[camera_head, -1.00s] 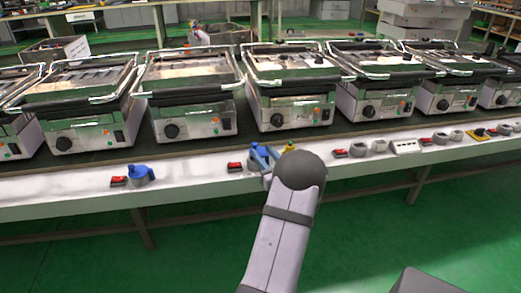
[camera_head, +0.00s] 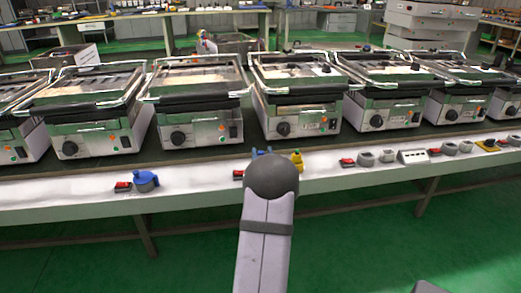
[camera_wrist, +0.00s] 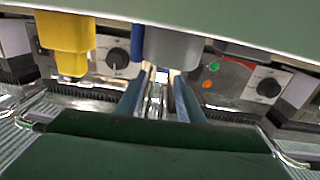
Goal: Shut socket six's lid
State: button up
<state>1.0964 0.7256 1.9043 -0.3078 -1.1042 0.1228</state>
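My gripper (camera_wrist: 160,88) shows two blue fingers standing apart, with a narrow gap and nothing clearly held between them. In the head view its fingertips (camera_head: 262,152) are mostly behind my own wrist, at the table's front edge. A yellow socket (camera_head: 297,160) stands just right of them; it also shows top left in the wrist view (camera_wrist: 70,45). A grey socket body (camera_wrist: 172,45) and a blue part (camera_wrist: 137,45) are close to the fingers in the wrist view; contact cannot be told. A blue socket (camera_head: 146,181) stands further left. I cannot make out which is socket six or its lid.
A row of contact grills (camera_head: 195,110) stands behind the sockets. Red switches (camera_head: 123,187), grey sockets (camera_head: 366,159) and a white power strip (camera_head: 412,157) line the front edge of the table (camera_head: 60,207). The green floor in front is open.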

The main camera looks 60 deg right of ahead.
jog(key=shift+w+a+f+m+g+h, duration=0.2)
jog(key=shift+f+m+g+h, duration=0.2)
jog(key=shift+f+m+g, duration=0.25)
jog(key=shift+d, duration=0.1)
jog(key=shift+b+x, duration=0.7)
jog(key=shift+x, duration=2.9)
jog(key=shift+w, duration=0.1)
grip_shut()
